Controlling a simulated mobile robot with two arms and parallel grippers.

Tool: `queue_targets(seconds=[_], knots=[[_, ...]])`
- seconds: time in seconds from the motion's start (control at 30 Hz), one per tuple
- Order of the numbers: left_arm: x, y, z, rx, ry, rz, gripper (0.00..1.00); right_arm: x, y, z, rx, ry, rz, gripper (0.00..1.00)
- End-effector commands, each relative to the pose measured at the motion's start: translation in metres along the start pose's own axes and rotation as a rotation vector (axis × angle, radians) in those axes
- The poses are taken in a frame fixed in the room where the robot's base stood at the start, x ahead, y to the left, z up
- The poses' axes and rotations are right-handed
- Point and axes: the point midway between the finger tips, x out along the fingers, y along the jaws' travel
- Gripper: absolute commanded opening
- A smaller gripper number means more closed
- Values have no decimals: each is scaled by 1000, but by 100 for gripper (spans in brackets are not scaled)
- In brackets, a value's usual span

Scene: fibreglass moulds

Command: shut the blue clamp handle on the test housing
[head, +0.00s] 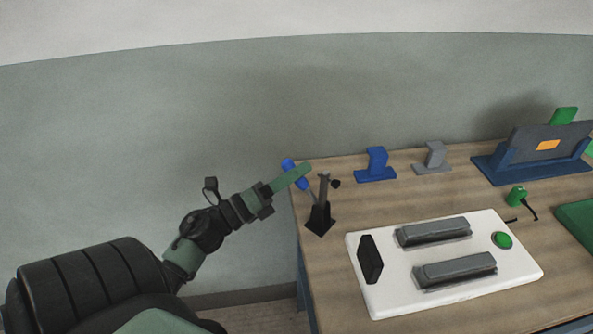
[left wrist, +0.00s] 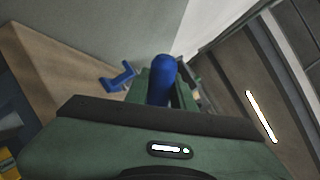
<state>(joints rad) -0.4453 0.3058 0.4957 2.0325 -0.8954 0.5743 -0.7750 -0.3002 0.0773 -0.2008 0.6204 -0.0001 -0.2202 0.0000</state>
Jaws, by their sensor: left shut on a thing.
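The blue clamp handle (head: 288,165) shows in the head view at the table's back left corner. It leans up and left from a dark clamp (head: 319,219) with an upright grey bar. My left gripper (head: 298,174) comes in from the left, and its green fingers cross the handle and hide part of it. In the left wrist view the handle (left wrist: 162,78) stands between the two green fingers, which are shut on it. A white housing (head: 384,299) with two grey blocks lies to the right of the clamp, apart from it. My right gripper is not in view.
A blue bracket (head: 376,165) and a grey bracket (head: 434,158) stand behind the housing. A blue stand (head: 487,168) holding a dark panel is at the back right, with a green plug (head: 517,196) in front. A wall rises behind the table.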

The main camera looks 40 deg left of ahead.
Motion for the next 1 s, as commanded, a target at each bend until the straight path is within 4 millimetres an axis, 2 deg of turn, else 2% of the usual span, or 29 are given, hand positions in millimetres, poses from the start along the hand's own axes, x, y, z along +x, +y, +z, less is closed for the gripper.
queue_targets(seconds=[0.13,0.3,0.47,0.73,0.77,0.8,0.83,1.0], knots=[[8,-21,4,172,75,17,0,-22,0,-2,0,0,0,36],[15,-36,-2,367,157,39,0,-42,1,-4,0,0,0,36],[16,-39,-6,441,185,48,0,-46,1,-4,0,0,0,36],[16,-38,-7,445,185,48,0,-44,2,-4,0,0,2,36],[16,-38,-7,445,185,48,29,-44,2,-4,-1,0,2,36],[16,-38,-7,445,185,48,41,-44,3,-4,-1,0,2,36],[16,-38,-7,444,185,48,46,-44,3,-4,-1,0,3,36],[16,-38,-7,443,184,48,46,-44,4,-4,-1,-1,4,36]])
